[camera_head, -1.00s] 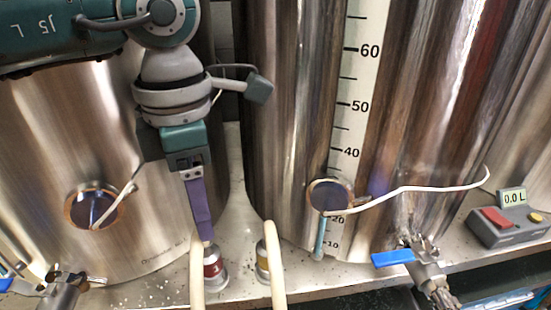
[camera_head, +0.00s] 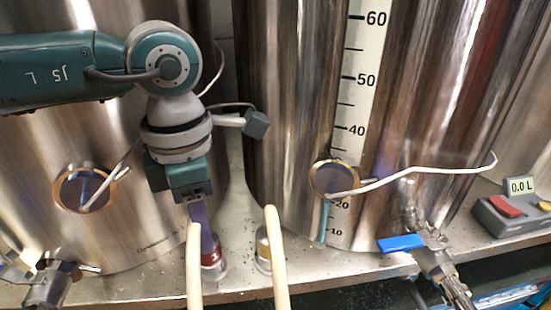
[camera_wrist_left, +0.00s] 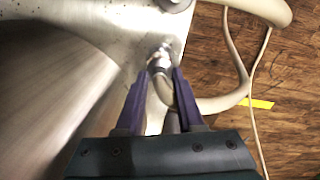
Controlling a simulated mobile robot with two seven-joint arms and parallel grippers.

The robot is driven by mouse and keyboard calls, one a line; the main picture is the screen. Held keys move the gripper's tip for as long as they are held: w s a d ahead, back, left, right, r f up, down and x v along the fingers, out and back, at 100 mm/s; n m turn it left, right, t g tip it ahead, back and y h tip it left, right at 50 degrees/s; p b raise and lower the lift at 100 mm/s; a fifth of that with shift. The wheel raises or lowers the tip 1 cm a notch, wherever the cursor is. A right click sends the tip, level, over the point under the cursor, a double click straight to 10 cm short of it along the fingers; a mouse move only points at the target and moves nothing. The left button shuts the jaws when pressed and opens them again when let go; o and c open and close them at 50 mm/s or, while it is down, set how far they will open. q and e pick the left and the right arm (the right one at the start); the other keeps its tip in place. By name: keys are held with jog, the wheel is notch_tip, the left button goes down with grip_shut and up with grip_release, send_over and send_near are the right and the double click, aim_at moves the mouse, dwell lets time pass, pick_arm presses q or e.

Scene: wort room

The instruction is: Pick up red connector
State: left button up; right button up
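The red connector (camera_head: 211,251) is a short metal fitting with a red band, standing on the steel ledge behind a cream hose (camera_head: 194,265). My left gripper (camera_head: 206,238) points down at it, its purple fingers just above or beside its top. The hose partly hides the fingertips. In the left wrist view, the fingers (camera_wrist_left: 161,74) are apart, with a metal fitting (camera_wrist_left: 160,62) and a curved hose visible between and just beyond the tips. I cannot tell whether they touch it; its red band does not show clearly there. My right gripper is not in view.
A yellow-banded connector (camera_head: 263,248) with another cream hose (camera_head: 277,262) stands just right. Large steel tanks (camera_head: 290,120) rise behind. A blue-handled valve (camera_head: 400,243) and a readout box (camera_head: 512,212) are further right. The ledge (camera_head: 236,195) is narrow between the tanks.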

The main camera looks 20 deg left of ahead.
pick_arm(q)
grip_shut()
dwell(1.0)
